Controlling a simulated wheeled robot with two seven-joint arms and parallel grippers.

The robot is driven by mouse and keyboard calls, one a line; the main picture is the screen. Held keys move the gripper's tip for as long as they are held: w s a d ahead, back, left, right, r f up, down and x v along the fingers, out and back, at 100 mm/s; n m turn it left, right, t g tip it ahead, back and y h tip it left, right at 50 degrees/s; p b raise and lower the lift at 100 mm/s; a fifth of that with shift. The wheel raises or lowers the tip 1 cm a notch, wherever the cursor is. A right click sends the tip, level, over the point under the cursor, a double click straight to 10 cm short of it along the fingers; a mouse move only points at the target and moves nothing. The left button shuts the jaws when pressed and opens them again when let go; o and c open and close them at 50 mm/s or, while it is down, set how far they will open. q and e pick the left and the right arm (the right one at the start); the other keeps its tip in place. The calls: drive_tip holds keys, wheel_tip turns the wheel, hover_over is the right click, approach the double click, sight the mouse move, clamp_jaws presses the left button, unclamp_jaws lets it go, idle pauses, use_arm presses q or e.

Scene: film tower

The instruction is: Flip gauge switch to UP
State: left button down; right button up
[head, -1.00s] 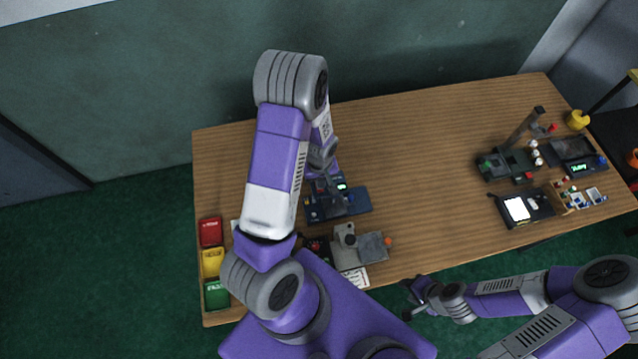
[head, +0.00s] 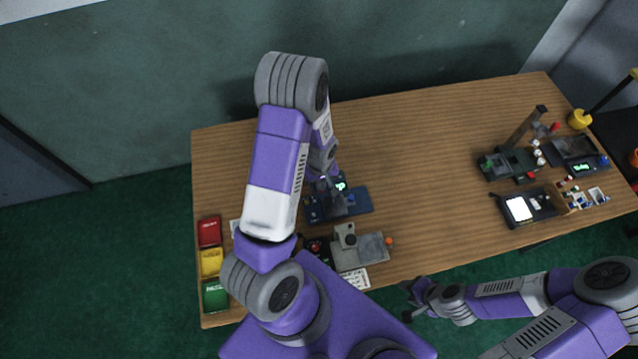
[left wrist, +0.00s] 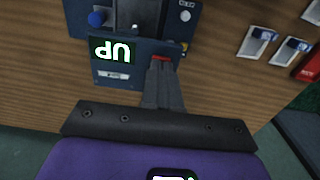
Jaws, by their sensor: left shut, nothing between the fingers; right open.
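The blue gauge device (head: 352,203) stands on the table under my left arm, with a small lit green display (head: 340,186). In the left wrist view its panel (left wrist: 138,72) carries the lit display (left wrist: 113,51), whose text looks like UP seen upside down. My left gripper (left wrist: 160,66) is shut and empty, its fingertips at the panel beside a small red part (left wrist: 160,58). I cannot tell whether they touch it, and I cannot make out the switch clearly. In the head view the left gripper (head: 325,182) is partly hidden by my arm. My right gripper (head: 413,298) is open and empty off the table's front edge.
Red (head: 209,232), yellow (head: 210,262) and green (head: 215,295) trays line the left table edge. A grey device (head: 362,248) stands in front of the gauge. More equipment (head: 508,163) stands at the right. The table's middle (head: 430,160) is clear.

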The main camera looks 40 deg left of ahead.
use_arm(q)
drive_tip(key=shift+f, duration=0.2)
drive_tip(key=shift+r, duration=0.15)
drive_tip(key=shift+r+p, duration=2.65)
drive_tip(key=shift+r, duration=0.8)
drive_tip(key=shift+f, duration=0.1)
